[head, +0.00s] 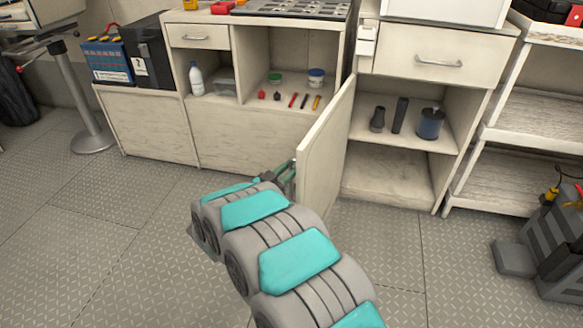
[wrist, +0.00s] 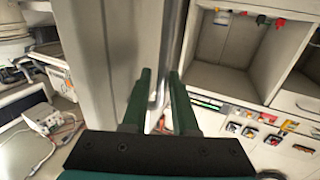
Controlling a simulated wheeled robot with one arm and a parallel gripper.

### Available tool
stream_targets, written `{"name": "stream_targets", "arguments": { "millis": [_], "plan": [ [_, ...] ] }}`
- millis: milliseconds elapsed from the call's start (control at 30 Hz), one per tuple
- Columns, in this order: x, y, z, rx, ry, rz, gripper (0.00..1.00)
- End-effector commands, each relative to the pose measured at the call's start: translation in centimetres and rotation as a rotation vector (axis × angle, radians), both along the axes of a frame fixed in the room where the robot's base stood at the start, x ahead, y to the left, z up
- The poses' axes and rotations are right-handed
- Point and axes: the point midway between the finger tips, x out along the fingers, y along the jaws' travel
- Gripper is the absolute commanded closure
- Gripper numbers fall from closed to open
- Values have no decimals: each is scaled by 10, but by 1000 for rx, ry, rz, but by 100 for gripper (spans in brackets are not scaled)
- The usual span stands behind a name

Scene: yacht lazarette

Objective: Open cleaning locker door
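The pale wooden locker door (head: 325,140) stands swung well out from its cabinet. The compartment behind it (head: 390,178) is exposed, with a shelf and a bare floor. My gripper (head: 287,176) is at the door's left face, low and near its free edge; the door and my arm partly hide it. In the wrist view the door panel (wrist: 115,45) rises just ahead and to the left. The two green fingers (wrist: 161,95) are close together, with a narrow grey metal handle (wrist: 158,92) between them.
Open shelving (head: 530,125) and a grey-black machine (head: 562,240) stand at right. The metal floor (head: 100,235) at left is clear.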

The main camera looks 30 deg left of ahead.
Motion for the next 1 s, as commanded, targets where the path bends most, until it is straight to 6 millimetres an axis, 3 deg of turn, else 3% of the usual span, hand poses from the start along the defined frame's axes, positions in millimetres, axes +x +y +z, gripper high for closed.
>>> {"name": "stream_targets", "arguments": {
  "millis": [233,500,700,1000],
  "plan": [
    [-10,2,-1,0,1,2,73],
    [-53,8,-2,0,3,3,73],
    [-73,10,-1,0,1,0,73],
    [-76,9,-1,-1,0,-2,73]
  ]
}}
